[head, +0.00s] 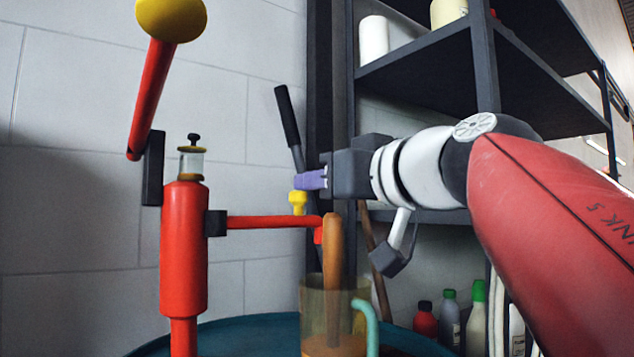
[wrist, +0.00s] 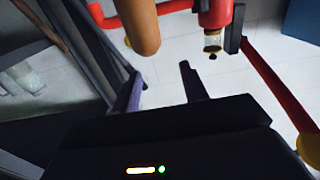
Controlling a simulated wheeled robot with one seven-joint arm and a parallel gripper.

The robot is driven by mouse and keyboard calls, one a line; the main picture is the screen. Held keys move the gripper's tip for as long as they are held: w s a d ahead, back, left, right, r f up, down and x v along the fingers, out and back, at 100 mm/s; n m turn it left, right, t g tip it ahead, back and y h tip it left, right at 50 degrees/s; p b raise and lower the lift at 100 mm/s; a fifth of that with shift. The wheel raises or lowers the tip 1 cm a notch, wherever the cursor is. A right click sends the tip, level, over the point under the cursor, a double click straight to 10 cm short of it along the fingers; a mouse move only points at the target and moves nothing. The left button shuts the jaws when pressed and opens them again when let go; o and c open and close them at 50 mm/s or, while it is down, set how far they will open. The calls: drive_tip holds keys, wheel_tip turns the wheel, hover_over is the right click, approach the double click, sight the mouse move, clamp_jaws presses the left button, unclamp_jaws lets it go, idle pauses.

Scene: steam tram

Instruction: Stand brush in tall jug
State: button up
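The tall jug (head: 312,305) is see-through, with a teal handle (head: 372,325) on its right side. The brush (head: 332,250), with a rounded brown wooden handle, stands nearly upright in the jug, its handle rising above the rim. Its lower end shows only dimly through the jug wall. My gripper (head: 312,180), with purple on a finger, points left just above the handle's top. In the wrist view my gripper (wrist: 160,88) has its fingers apart with nothing between them. The brush handle (wrist: 142,25) shows there at the top, clear of the fingers.
A red pump (head: 184,250) with a side spout (head: 270,222) and yellow-knobbed lever (head: 171,18) stands left of the jug. The jug is on a round teal surface (head: 250,330). Dark shelving (head: 430,70) and several bottles (head: 450,318) are at right.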

drive_tip(key=v, duration=0.7)
drive_tip(key=shift+s+d, duration=0.25)
drive_tip(key=shift+s, duration=0.1)
idle(0.8)
